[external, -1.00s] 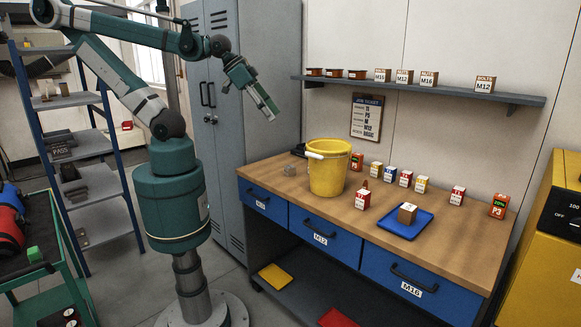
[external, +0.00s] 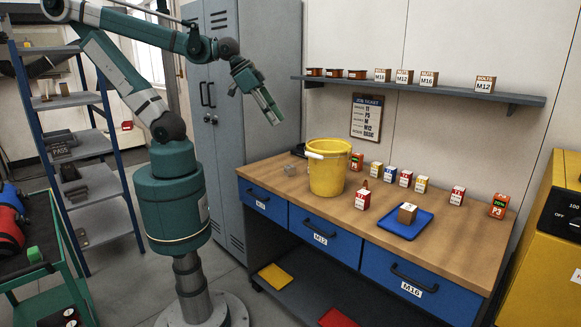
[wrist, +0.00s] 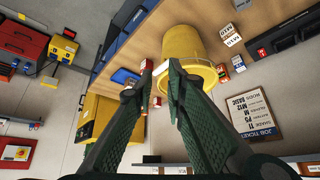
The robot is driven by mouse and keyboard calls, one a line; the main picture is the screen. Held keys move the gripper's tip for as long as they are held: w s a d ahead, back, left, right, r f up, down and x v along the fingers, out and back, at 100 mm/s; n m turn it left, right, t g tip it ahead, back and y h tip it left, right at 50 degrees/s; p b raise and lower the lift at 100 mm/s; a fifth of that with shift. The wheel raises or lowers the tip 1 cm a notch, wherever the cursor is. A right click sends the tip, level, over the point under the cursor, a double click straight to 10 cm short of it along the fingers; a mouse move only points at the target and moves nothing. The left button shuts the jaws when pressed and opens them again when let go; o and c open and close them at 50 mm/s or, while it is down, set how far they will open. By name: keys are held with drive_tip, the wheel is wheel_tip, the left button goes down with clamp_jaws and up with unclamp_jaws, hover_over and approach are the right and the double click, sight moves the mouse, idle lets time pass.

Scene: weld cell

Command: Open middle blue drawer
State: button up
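The middle blue drawer (external: 324,240), labelled M12 and with a dark bar handle (external: 316,228), is shut under the wooden bench top in the external view. A blue drawer (external: 263,202) is on its left, and a blue drawer labelled M16 (external: 420,285) is on its right; both are shut. My gripper (external: 275,119) is in the air above and behind the bench's left end, well away from the drawer handle. In the wrist view my gripper's two fingers (wrist: 160,69) are apart with nothing held between them. I cannot make out the middle drawer in the wrist view.
A yellow bucket (external: 329,170) stands on the bench above the middle drawer. Several small boxes and a blue tray (external: 413,229) are on the bench top (external: 290,200). A wall shelf (external: 430,91) is above. A grey locker (external: 226,130) stands left. The floor before the drawers looks open.

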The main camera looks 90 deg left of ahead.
drive_tip(key=w+d+f+m+g+b, duration=0.1)
drive_tip(key=w+d+f+m+b, duration=0.15)
drive_tip(key=w+f, duration=0.35)
drive_tip(key=w+d+f+m+g+b, duration=0.2)
drive_tip(key=w+d+f+b, duration=0.15)
drive_tip(key=f, duration=0.45)
drive_tip(key=m+g+y+b, duration=0.2)
drive_tip(key=m+b, duration=0.2)
drive_tip(key=b, duration=0.1)
approach(315, 229)
drive_tip(key=shift+w+a+n, duration=0.15)
drive_tip(key=shift+a+n, duration=0.1)
drive_tip(key=shift+a, duration=0.1)
drive_tip(key=shift+b+x, duration=0.75)
drive_tip(key=shift+x, duration=3.1)
drive_tip(key=shift+d, duration=0.1)
clamp_jaws()
